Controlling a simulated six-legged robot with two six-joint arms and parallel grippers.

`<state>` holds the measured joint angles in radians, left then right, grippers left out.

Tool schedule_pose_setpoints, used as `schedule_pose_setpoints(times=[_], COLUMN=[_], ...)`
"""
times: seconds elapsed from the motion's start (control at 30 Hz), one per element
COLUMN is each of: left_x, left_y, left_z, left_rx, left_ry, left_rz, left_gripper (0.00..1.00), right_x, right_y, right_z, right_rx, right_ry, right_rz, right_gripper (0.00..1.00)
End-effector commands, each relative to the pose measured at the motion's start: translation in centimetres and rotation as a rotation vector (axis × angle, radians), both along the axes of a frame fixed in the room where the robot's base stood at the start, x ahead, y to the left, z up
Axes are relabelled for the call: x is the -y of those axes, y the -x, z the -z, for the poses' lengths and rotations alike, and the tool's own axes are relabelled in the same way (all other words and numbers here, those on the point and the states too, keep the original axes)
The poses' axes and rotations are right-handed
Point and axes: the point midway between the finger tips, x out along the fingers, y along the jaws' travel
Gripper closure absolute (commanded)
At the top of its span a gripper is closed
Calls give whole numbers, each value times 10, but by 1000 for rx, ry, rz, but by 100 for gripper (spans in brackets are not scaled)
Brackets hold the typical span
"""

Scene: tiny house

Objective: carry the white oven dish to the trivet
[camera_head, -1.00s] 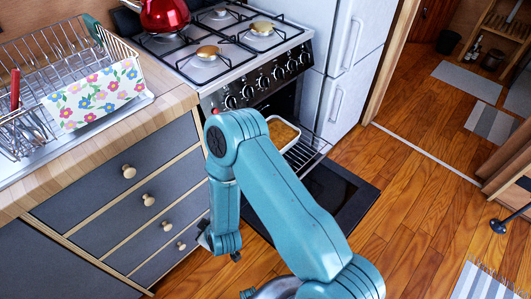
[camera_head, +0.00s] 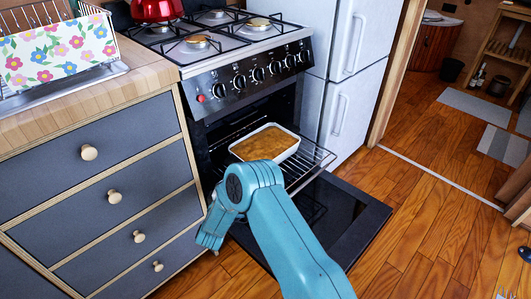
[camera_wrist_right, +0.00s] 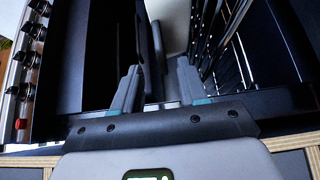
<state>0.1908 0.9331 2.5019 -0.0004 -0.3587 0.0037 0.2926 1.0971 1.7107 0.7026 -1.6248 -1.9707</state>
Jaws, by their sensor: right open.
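The white oven dish (camera_head: 287,153), filled with something golden-brown, sits on the pulled-out oven rack (camera_head: 316,158) in the head view. My right arm is bent in front of the oven, with its wrist low beside the drawers and its fingers hidden in the head view. In the right wrist view my right gripper (camera_wrist_right: 156,88) is open, its two fingers apart with nothing seen clasped. A pale surface shows beyond the fingertips; I cannot tell if it is the dish. I see no trivet. My left gripper is not in view.
The oven door (camera_head: 350,215) hangs open, low over the wood floor. Drawers (camera_head: 110,180) stand close on the left, below a counter with a dish rack. A red kettle (camera_head: 157,9) is on the stove.

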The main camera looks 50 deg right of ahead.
Motion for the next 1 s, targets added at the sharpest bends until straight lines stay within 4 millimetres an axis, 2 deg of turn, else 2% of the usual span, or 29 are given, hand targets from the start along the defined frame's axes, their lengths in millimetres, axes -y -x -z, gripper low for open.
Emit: schedule_pose_setpoints(times=[0.27,0.4,0.5,0.8,0.93,1.0], left_x=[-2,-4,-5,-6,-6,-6], left_y=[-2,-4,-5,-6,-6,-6], left_z=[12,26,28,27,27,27], left_rx=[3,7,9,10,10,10], left_ry=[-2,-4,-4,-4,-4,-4], left_rz=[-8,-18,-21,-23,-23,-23], left_gripper=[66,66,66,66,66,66], right_x=[25,47,57,61,61,61], right_y=[-10,-19,-26,-29,-29,-29], right_z=[3,5,3,0,0,0], right_rx=[2,4,1,0,0,0], right_ry=[0,0,0,-1,-1,-1], right_rz=[1,2,-1,-3,-3,-3], right_gripper=[57,57,57,57,100,100])
